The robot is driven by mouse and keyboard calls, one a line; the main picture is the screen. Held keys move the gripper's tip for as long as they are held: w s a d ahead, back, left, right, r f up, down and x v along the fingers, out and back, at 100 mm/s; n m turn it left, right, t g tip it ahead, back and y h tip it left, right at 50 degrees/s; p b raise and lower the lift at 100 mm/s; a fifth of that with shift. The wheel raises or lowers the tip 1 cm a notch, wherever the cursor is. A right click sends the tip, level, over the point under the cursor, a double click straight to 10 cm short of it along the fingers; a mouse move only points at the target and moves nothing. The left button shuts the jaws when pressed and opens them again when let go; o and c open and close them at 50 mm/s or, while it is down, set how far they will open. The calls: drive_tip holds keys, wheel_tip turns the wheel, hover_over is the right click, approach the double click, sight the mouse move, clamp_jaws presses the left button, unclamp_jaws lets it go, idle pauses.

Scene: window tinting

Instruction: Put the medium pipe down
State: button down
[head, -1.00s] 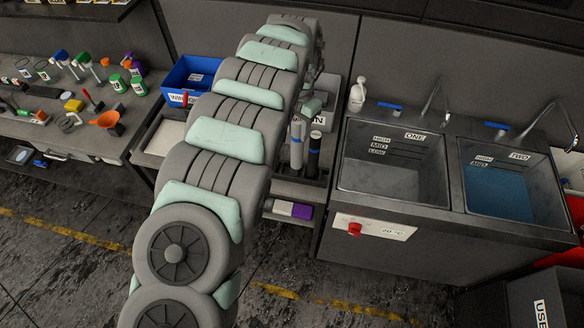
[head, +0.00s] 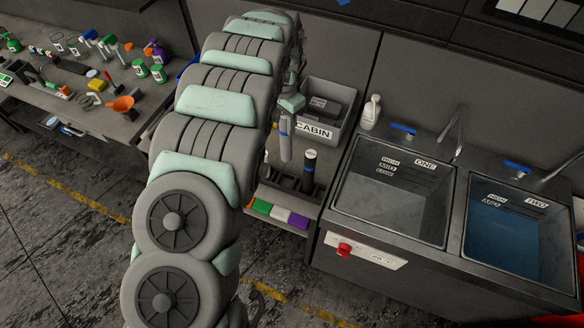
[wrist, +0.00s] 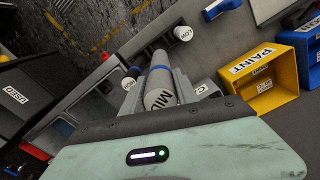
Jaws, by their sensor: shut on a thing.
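The medium pipe (wrist: 160,88) is grey with a blue band and the letters MID. My gripper (wrist: 165,100) is shut on it in the wrist view. In the head view the pipe (head: 285,140) hangs upright below my gripper (head: 291,102), which is partly hidden by my arm. Its lower end seems to be just above a dark rack (head: 290,184). A black pipe (head: 309,170) with a blue band and a white top stands in that rack, just right of the held pipe. Another pipe end (wrist: 182,34), marked LOW, shows in the wrist view.
A grey bin marked CABIN (head: 314,127) stands behind the rack. Sinks ONE (head: 395,195) and TWO (head: 515,235) are to the right, with a white bottle (head: 371,112) behind. Yellow PAINT (wrist: 270,90) and blue bins are at right in the wrist view. A cluttered bench (head: 75,85) is at left.

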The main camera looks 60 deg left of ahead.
sight(285, 138)
wheel_tip(285, 138, down, 12)
drive_tip(key=b, duration=1)
drive_tip(key=shift+s+r, duration=0.15)
drive_tip(key=shift+r, duration=0.1)
drive_tip(key=shift+s+f+p, duration=0.1)
drive_tip(key=shift+f+p, duration=0.2)
drive_tip(key=shift+p, duration=0.6)
drive_tip(key=shift+f+p, duration=0.65)
drive_tip(key=shift+f, duration=2.8)
drive_tip(key=c, duration=0.9)
unclamp_jaws()
drive_tip(key=shift+f, duration=0.1)
drive_tip(key=shift+c, duration=0.2)
wheel_tip(285, 138, up, 12)
drive_tip(key=shift+f, duration=0.1)
drive_tip(key=shift+r+p, duration=0.3)
drive_tip(key=shift+p, duration=0.35)
